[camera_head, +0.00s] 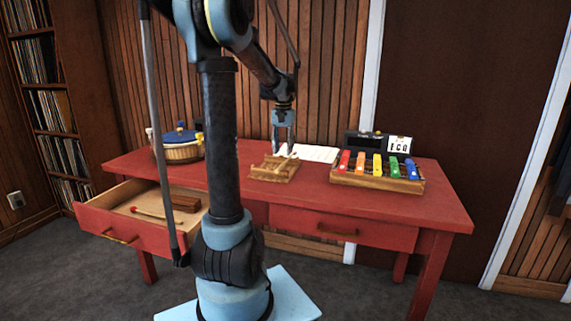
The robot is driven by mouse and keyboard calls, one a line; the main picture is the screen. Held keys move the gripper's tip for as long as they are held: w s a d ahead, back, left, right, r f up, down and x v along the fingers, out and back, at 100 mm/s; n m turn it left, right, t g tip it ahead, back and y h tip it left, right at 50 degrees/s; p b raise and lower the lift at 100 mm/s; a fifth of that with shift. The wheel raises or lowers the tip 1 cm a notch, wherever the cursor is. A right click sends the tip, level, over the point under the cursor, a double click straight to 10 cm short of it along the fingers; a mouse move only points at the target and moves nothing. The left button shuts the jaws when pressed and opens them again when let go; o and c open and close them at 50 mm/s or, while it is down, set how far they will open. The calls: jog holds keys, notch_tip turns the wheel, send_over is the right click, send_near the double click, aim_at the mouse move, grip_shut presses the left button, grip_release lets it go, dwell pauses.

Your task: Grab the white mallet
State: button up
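My gripper (284,149) points straight down above the back of the red table, over a small wooden rack (272,173). Its two fingers look apart, with a gap between them. A small pale shape, which looks like the white mallet (284,153), shows at the fingertips at the back of the rack. Whether the fingers touch it is too small to tell. A pale stick seems to lie across the rack. Another mallet with a red head (136,209) lies in the open left drawer.
The red table (430,196) also holds a colourful xylophone (376,172) at right, with a dark box and letter card behind it. White paper (316,153) lies behind the rack. A blue-topped drum (182,146) stands at left. The left drawer (120,232) is open, with a brown block inside.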

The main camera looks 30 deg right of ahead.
jog(key=shift+w+d+f, duration=0.1)
jog(key=shift+w+f, duration=0.05)
jog(key=shift+f, duration=1.5)
jog(key=shift+w+d+f, duration=0.1)
jog(key=shift+f, duration=1.55)
grip_shut()
